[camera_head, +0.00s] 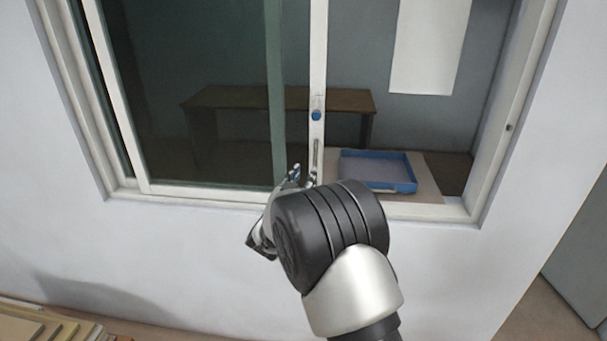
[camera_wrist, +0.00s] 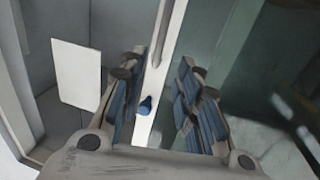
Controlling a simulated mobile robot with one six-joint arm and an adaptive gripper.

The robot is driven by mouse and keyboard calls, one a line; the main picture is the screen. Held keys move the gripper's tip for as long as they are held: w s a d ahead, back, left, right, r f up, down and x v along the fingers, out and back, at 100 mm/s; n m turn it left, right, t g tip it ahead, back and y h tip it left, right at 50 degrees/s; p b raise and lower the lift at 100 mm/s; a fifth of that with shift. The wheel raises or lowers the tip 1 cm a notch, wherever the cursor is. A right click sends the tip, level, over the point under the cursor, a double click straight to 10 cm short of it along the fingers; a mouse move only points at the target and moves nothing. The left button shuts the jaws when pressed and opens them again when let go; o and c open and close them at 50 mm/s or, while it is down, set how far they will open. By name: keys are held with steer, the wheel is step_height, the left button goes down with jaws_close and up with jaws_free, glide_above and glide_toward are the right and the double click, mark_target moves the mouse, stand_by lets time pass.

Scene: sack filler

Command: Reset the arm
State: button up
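My arm reaches up toward a sliding window. My gripper (camera_head: 303,176) is in front of the white upright edge of the window sash (camera_head: 318,60), low down by the metal pull handle (camera_head: 316,152). In the wrist view my gripper (camera_wrist: 160,88) is open, with its two blue-padded fingers well apart. The white sash edge (camera_wrist: 168,45) and a blue knob (camera_wrist: 145,106) show between them, with nothing held. The same blue knob (camera_head: 316,115) is above my gripper in the head view. I cannot tell whether a finger touches the sash.
The right side of the window is open. Behind it, a blue tray (camera_head: 378,186) rests on a light board (camera_head: 428,180). A white sheet (camera_head: 430,45) hangs on the wall. A brown table (camera_head: 280,100) stands farther back. Stacked boards (camera_head: 45,325) lie at lower left.

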steer(key=s+d+r+n+g+y, duration=0.35)
steer(key=s+r+y, duration=0.35)
steer(key=s+r, duration=0.45)
steer(key=s+d+f+g, duration=0.3)
steer(key=s, duration=1)
steer(key=s+d+f+g+h+b, duration=0.1)
steer(key=s+d+f+g, duration=0.2)
steer(key=s, duration=1)
steer(key=s+d+f+g+b, duration=0.1)
steer(key=s+d+f+g, duration=0.2)
steer(key=s, duration=0.9)
steer(key=shift+s+d+f+h, duration=0.4)
steer(key=shift+d+f, duration=0.3)
steer(key=shift+d, duration=0.2)
